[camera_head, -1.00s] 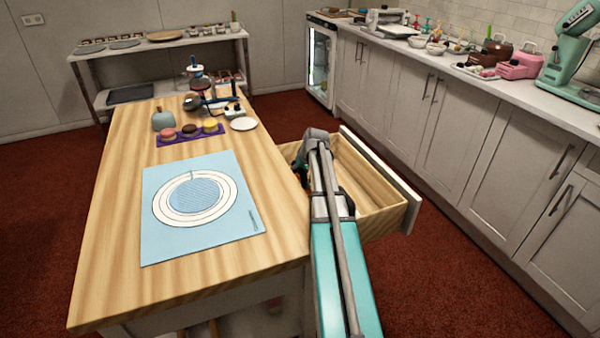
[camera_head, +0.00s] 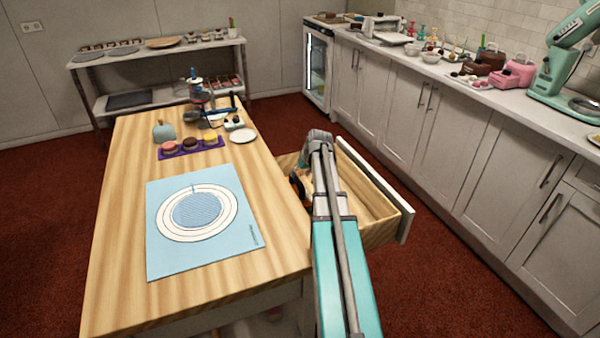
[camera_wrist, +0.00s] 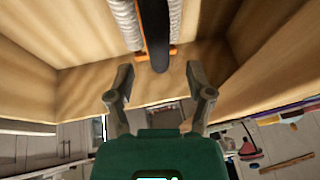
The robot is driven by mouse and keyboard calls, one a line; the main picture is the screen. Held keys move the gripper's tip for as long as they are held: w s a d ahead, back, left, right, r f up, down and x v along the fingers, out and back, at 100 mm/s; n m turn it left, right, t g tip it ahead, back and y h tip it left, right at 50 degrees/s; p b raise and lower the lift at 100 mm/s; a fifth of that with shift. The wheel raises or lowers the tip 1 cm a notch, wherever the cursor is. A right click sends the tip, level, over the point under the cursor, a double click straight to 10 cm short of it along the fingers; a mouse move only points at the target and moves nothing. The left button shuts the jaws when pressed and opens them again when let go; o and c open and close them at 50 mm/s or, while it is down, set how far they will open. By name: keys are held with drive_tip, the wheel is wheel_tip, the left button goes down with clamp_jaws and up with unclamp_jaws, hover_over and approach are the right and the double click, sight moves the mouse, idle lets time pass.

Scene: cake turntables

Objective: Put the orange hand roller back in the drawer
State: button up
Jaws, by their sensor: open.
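The orange hand roller (camera_wrist: 155,35) shows at the top of the wrist view, with a dark handle, orange parts and grey textured lengths beside it. It is in the open drawer (camera_wrist: 70,90), against the pale wood; I cannot tell whether it touches the bottom. The drawer also shows in the head view (camera_head: 378,208), pulled out from the table's right side. My gripper (camera_wrist: 158,82) is open, its fingertips apart on either side of the handle's end and not closed on it. In the head view my arm hides most of the gripper and roller; a little orange shows there.
The wooden table (camera_head: 120,270) carries a blue mat (camera_head: 165,255), a purple tray of round cakes (camera_head: 192,148) and a white plate (camera_head: 243,136). White cabinets (camera_head: 440,140) stand to the right, with red floor between them and the drawer.

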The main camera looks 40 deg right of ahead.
drive_tip(key=p+v, duration=0.5)
drive_tip(key=v, duration=0.1)
drive_tip(key=shift+r, duration=0.35)
drive_tip(key=shift+s, duration=0.15)
idle(0.5)
